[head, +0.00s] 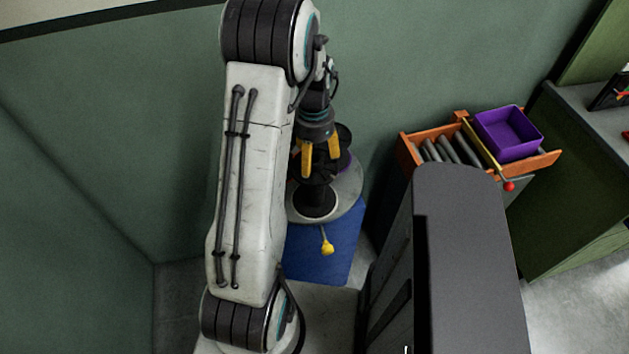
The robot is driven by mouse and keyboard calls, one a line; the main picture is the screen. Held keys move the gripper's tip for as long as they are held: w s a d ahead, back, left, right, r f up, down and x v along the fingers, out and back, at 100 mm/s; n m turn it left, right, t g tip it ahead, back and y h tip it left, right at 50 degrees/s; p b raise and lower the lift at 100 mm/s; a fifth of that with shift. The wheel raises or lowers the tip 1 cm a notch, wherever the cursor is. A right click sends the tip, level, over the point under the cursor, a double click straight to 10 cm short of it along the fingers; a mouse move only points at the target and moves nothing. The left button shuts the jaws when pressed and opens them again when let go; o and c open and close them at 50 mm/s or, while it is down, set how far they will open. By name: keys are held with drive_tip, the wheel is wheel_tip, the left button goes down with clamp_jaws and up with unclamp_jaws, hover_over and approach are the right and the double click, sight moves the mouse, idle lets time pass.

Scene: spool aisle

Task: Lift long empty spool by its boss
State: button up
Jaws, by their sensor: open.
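Black spools stand on a round grey stand in front of the green wall in the head view. The nearest, a tall black spool (316,199), is upright with a wide dark bottom flange and looks empty. I cannot tell for sure that it is the long one. My gripper (320,167), with two yellow fingers, points down over the spools. Its fingers are apart, near the top of the nearest spool. Contact with the boss cannot be made out. Behind it a second spool (345,161) shows some purple and is partly hidden by my gripper.
The round grey stand (345,205) has a blue panel (315,262) below it, with a yellow knob (327,247) in front. To the right, an orange tray (408,152) holds several grey rods.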

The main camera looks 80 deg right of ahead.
drive_tip(key=shift+f, duration=0.55)
drive_tip(key=c, duration=1.4)
drive_tip(key=shift+o, duration=0.2)
drive_tip(key=shift+a, duration=0.1)
drive_tip(key=shift+r, duration=0.1)
